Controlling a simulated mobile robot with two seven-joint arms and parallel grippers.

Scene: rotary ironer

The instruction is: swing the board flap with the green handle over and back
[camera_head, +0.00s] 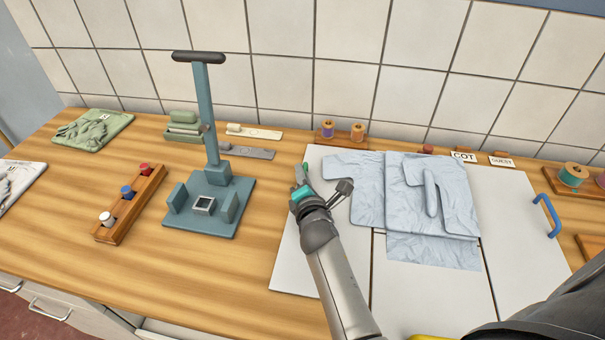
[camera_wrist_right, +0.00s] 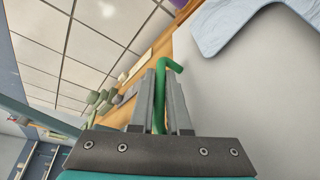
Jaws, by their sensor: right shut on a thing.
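The folding board lies on the wooden table, with its pale left flap (camera_head: 296,262) flat. The green handle (camera_head: 305,168) is at the left edge of this flap; it also shows in the right wrist view (camera_wrist_right: 171,66) as a bent green bar. My right gripper (camera_head: 300,188) is shut on the green handle, which passes between its two fingers (camera_wrist_right: 163,100). The gripper and wrist hide part of the handle and flap in the head view. A light blue garment (camera_head: 408,222) lies on the board, with a sleeve (camera_head: 345,176) over the left flap. My left gripper is not in view.
A right flap (camera_head: 510,215) carries a blue handle (camera_head: 547,215). A teal press stand (camera_head: 207,130) and a wooden spool rack (camera_head: 130,204) stand left of the board. Spools (camera_head: 357,132) and label cards (camera_head: 464,156) line the back. The table left of the board is partly clear.

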